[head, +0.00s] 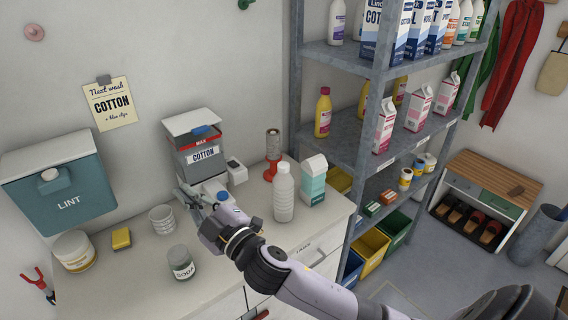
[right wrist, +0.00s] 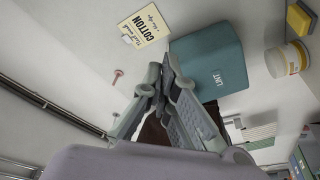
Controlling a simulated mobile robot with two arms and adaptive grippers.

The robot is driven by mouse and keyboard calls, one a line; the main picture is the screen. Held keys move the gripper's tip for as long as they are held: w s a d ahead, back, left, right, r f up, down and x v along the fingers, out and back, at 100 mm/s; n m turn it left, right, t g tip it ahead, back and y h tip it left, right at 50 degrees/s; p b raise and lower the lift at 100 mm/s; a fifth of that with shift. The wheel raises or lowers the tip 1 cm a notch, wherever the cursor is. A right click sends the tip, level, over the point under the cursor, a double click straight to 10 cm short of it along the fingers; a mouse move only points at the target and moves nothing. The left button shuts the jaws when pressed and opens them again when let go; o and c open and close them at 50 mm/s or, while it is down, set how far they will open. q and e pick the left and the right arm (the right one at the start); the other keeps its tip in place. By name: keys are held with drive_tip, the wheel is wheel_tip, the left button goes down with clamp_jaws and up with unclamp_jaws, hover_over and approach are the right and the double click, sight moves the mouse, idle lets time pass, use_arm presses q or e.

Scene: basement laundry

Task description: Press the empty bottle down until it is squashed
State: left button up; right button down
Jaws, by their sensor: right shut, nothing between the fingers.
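A white ribbed bottle (head: 283,195) stands upright on the counter in the head view, at full height and not squashed. My right gripper (head: 184,196) is in front of the COTTON dispenser, left of the bottle and apart from it. Its fingers are shut with nothing between them; they also show together in the right wrist view (right wrist: 165,82). The bottle does not show in the right wrist view. My left gripper is in neither view.
The COTTON dispenser (head: 198,147) stands behind my right gripper. A teal carton (head: 312,183) and a red-based spool (head: 271,168) are close to the bottle. A ribbed cup (head: 162,220), a soda jar (head: 181,263) and a yellow sponge (head: 121,239) are at left. Metal shelves (head: 341,135) rise at right.

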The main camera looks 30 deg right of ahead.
drive_tip(key=a+r+n+g+y, duration=0.7)
drive_tip(key=a+n+g+y, duration=0.4)
drive_tip(key=n, duration=0.9)
drive_tip(key=w+d+f+n+g+h, duration=0.2)
drive_tip(key=d+f+n+h, duration=0.15)
drive_tip(key=d, duration=0.35)
drive_tip(key=w+d+f+n+g+h, duration=0.1)
drive_tip(key=d+f+n+g+h, duration=0.15)
drive_tip(key=d+f+h, duration=0.4)
drive_tip(key=d+r+m+h, duration=0.1)
drive_tip(key=d+r+h, duration=0.2)
drive_tip(key=d, duration=0.9)
drive_tip(key=d+r+m+h, duration=0.1)
drive_tip(key=d+r+h, duration=0.2)
drive_tip(key=d, duration=0.8)
drive_tip(key=shift+s+d+r+g+h, duration=0.35)
drive_tip(key=shift+d+r+g, duration=0.1)
drive_tip(key=shift+r, duration=0.15)
drive_tip(key=shift+a+f, duration=0.1)
drive_tip(key=shift+f, duration=0.1)
